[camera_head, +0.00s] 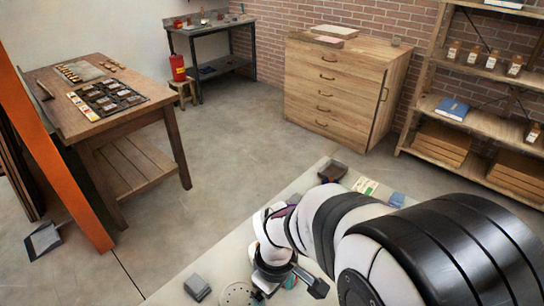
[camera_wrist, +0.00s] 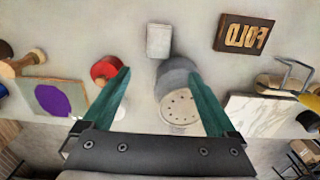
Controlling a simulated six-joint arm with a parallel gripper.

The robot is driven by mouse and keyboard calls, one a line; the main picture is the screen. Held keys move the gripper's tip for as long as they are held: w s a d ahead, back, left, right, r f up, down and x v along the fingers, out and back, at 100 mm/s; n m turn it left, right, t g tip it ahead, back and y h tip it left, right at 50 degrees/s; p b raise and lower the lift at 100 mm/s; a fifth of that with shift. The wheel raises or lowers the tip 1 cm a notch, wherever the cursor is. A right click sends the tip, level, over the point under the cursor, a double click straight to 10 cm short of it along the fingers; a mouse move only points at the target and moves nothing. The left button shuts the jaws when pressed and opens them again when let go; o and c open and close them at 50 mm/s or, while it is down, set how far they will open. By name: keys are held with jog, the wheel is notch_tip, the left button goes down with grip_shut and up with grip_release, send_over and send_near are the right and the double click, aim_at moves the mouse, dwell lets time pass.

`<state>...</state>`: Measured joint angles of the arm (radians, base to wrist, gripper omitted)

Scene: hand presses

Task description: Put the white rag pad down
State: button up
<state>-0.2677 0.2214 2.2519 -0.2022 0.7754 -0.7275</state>
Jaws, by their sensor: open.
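My gripper (camera_wrist: 158,73) is open, with its two green fingers apart over the pale bench top in the wrist view. A small off-white block (camera_wrist: 159,40) lies on the bench beyond the fingertips, apart from them; I cannot tell for certain whether it is the white rag pad. A grey round container with a perforated pale face (camera_wrist: 180,108) shows between the fingers, nearer the right one; I cannot tell whether they touch. In the head view my gripper (camera_head: 277,274) is low over the bench, partly hidden by my arm.
A red knob (camera_wrist: 104,70) and a purple-marked board (camera_wrist: 50,98) are left. In the head view, a grey block (camera_head: 197,287) lies on the bench (camera_head: 205,262).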

jog(key=f, duration=1.1)
jog(key=shift+d+f, duration=0.4)
grip_shut()
jog(key=shift+r, duration=0.2)
